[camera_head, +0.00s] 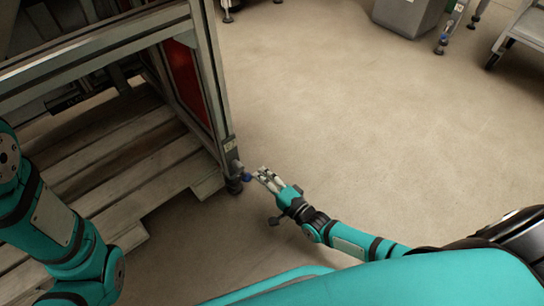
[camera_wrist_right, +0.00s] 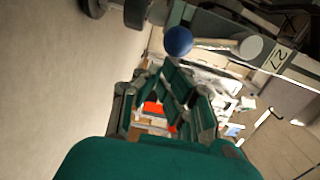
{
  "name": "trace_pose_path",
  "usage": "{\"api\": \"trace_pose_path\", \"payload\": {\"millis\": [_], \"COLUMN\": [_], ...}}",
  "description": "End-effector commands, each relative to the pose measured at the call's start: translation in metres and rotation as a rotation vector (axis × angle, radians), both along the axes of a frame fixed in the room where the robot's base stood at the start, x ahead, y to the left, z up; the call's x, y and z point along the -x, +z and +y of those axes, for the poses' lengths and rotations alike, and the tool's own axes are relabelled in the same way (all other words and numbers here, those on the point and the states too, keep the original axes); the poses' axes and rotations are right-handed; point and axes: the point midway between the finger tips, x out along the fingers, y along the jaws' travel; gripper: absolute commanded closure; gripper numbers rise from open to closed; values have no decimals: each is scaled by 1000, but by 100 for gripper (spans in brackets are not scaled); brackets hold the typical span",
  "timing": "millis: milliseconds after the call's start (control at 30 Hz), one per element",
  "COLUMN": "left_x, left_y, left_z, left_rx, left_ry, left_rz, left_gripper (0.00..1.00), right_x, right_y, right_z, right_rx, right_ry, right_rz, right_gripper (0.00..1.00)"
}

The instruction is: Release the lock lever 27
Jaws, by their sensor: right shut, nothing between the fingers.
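The lock lever 27 (camera_wrist_right: 215,44) is a pale metal rod with a blue ball knob (camera_wrist_right: 178,41) at its left end and a round pivot at its right. The label 27 (camera_wrist_right: 279,57) is on the frame bar beside the pivot. In the head view the blue knob (camera_head: 247,177) is low on the frame's corner post. My right gripper (camera_head: 262,174) is right beside the knob, shut and empty. In the right wrist view its fingertips (camera_wrist_right: 176,78) are just below the knob, seemingly apart from it. My left gripper is out of view; only my left arm shows.
The metal frame (camera_head: 215,85) stands at the left with a red panel (camera_head: 184,80) inside. A wooden pallet (camera_head: 150,170) lies beneath it. A grey bin (camera_head: 408,14) and a wheeled cart (camera_head: 522,35) are at the back right. The floor between is clear.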

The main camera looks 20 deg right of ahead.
Motion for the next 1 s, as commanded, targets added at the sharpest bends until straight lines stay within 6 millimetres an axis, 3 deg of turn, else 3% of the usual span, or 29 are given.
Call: {"api": "trace_pose_path", "payload": {"millis": [200,1000], "left_x": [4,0], "left_y": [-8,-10], "left_z": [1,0], "left_rx": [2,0], "left_ry": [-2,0], "left_rz": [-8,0], "left_gripper": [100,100], "right_x": [4,7], "right_y": [-7,-11], "right_z": [11,20], "right_rx": [-115,-107], "right_ry": [1,1], "right_rz": [40,38], "right_gripper": [100,100]}}
